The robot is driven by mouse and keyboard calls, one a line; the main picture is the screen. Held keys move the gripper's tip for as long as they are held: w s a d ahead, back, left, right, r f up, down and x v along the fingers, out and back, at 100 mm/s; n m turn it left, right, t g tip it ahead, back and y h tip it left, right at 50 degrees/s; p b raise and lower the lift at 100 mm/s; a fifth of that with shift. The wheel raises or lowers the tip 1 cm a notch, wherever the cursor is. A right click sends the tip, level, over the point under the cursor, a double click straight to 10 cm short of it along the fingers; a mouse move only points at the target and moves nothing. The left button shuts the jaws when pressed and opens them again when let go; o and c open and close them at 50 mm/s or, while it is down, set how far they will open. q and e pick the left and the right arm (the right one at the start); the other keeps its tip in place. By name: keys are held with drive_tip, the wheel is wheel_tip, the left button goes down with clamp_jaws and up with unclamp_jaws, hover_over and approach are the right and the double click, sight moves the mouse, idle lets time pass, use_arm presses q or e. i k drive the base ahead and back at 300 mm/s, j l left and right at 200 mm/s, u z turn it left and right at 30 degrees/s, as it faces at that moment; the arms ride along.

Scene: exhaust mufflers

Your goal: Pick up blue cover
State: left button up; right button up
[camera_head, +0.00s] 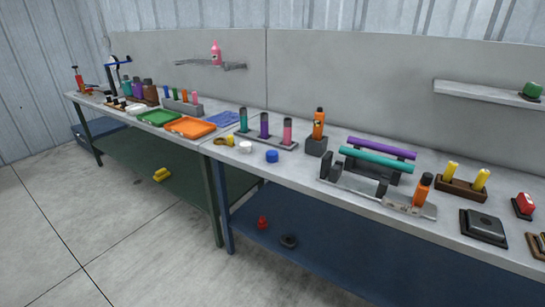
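A small round blue cover (272,156) lies on the grey workbench (300,172), near its front edge, left of the middle of the head view. A white round piece (245,147) is just to its left, apart from it. Nothing covers the blue cover. Neither of my grippers shows in the head view, so I cannot see how they stand.
An orange tray (190,127) and a green tray (158,117) lie to the left. A holder with teal, purple and pink cylinders (265,126) stands behind the cover. An orange bottle (318,123) in a dark block stands to the right. The floor (150,220) in front is mostly clear.

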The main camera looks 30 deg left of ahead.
sight(271, 156)
drive_tip(key=u, duration=1.3)
